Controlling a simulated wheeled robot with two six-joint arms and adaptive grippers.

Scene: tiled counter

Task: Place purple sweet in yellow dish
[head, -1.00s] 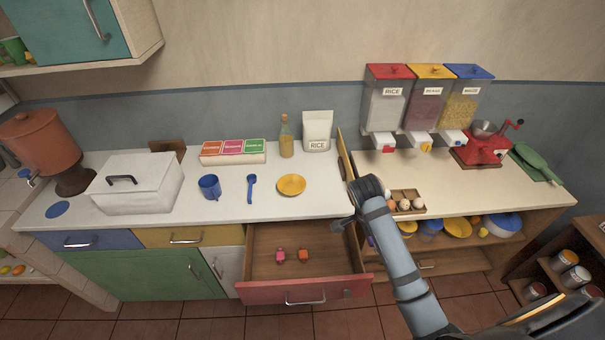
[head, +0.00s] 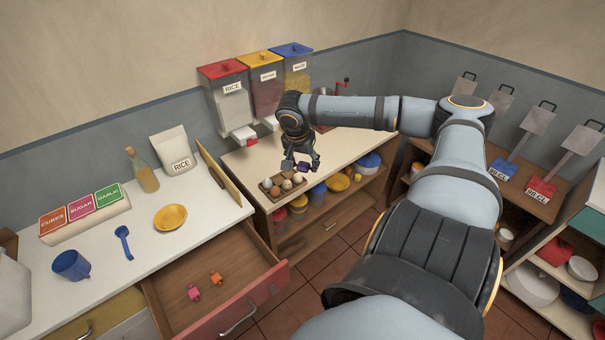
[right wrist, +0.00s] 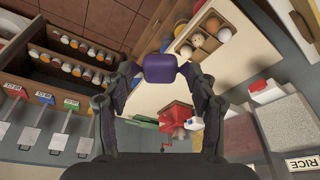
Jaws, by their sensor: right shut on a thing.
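The purple sweet (right wrist: 160,68) is held between the fingertips of my right gripper (right wrist: 160,75) in the right wrist view. In the head view my right gripper (head: 300,165), shut on the purple sweet (head: 304,167), hangs beside and above the egg tray on the right counter. The yellow dish (head: 171,217) is empty on the white counter at the left, well away from the gripper. My left gripper is not in view.
An egg tray (head: 283,184) sits near the right counter's front edge. An open drawer (head: 222,276) holds a pink and an orange sweet. A raised yellow panel (head: 218,172) stands between the counters.

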